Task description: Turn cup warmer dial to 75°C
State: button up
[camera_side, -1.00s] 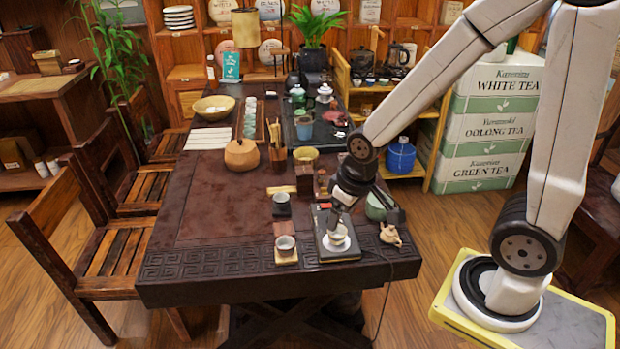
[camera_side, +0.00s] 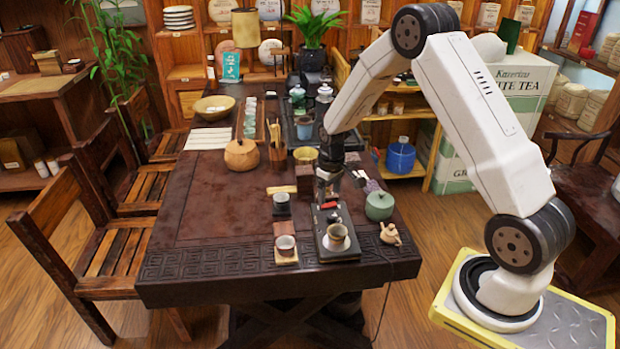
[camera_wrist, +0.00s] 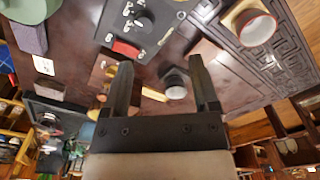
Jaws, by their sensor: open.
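In the wrist view the warmer (camera_wrist: 160,42) shows at the top, with a round dark dial (camera_wrist: 143,24), white markings and a red switch (camera_wrist: 127,49). The markings are too small to read, so I cannot tell the dial's setting. My gripper (camera_side: 326,198) is above the far end of the warmer, pointing down. In the wrist view my gripper (camera_wrist: 160,65) is open and empty, its fingers apart from the dial.
A cup on a wooden coaster (camera_side: 286,259) stands left of the warmer. A green lidded jar (camera_side: 379,206) and a small clay figure (camera_side: 390,234) are to its right. A dark cup (camera_side: 281,201) and a brown block (camera_side: 304,179) are near my gripper.

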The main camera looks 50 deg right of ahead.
aim_at(331, 216)
jog(key=shift+w+d+f, duration=0.2)
jog(key=shift+d+f, duration=0.45)
jog(key=shift+d, duration=0.05)
jog(key=shift+w+d+f, duration=0.15)
jog(key=shift+d+f, duration=0.45)
jog(key=shift+d, duration=0.05)
jog(key=shift+f, duration=0.1)
jog(key=shift+f, duration=3.8)
grip_shut()
